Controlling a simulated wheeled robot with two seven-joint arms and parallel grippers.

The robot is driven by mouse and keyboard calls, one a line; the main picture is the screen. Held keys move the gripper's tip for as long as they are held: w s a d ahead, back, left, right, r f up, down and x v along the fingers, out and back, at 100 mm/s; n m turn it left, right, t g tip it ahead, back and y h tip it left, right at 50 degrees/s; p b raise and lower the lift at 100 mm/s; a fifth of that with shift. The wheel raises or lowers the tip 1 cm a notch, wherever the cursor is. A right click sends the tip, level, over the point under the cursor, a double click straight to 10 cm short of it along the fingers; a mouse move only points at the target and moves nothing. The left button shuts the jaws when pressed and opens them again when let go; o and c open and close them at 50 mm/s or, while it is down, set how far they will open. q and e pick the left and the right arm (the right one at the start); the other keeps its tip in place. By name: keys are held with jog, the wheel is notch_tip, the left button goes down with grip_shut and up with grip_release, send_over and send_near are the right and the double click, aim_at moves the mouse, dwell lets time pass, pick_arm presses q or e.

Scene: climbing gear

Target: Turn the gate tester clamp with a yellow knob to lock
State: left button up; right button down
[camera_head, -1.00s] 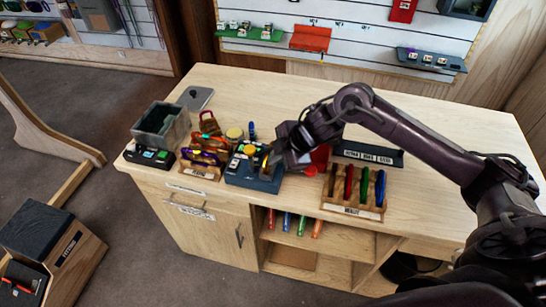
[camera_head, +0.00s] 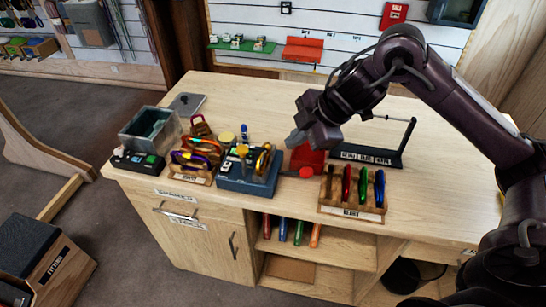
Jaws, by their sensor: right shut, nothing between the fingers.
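The gate tester (camera_head: 246,184) is a blue-grey block near the front edge of the bench, left of centre. A yellow-and-dark upright piece (camera_head: 263,161) stands on its right side, and a small yellow part (camera_head: 242,150) shows at its back. Which of these is the clamp's knob, and how far it is turned, is too small to tell. My right gripper (camera_head: 293,139) is shut and empty. It is above and to the right of the tester, apart from it. My left gripper is out of view.
A wooden rack (camera_head: 352,209) of coloured carabiners and a red object (camera_head: 305,158) stand to the right. A clear bin (camera_head: 150,128) and a smaller rack (camera_head: 196,172) stand to the left. A black stand (camera_head: 368,154) is behind. The bench's back middle is clear.

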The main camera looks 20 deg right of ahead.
jog(key=x, duration=0.3)
jog(key=w+p+x, duration=0.1)
jog(key=x, duration=0.3)
jog(key=w+r+p+x, duration=0.1)
jog(key=x, duration=0.3)
jog(key=shift+w+d+f, duration=0.1)
jog(key=shift+d+f, duration=0.05)
jog(key=shift+f, duration=0.05)
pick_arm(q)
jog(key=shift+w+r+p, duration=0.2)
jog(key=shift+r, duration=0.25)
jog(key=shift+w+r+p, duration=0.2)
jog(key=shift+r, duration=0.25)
pick_arm(e)
jog(key=shift+w+f, duration=0.3)
jog(key=shift+w, duration=0.35)
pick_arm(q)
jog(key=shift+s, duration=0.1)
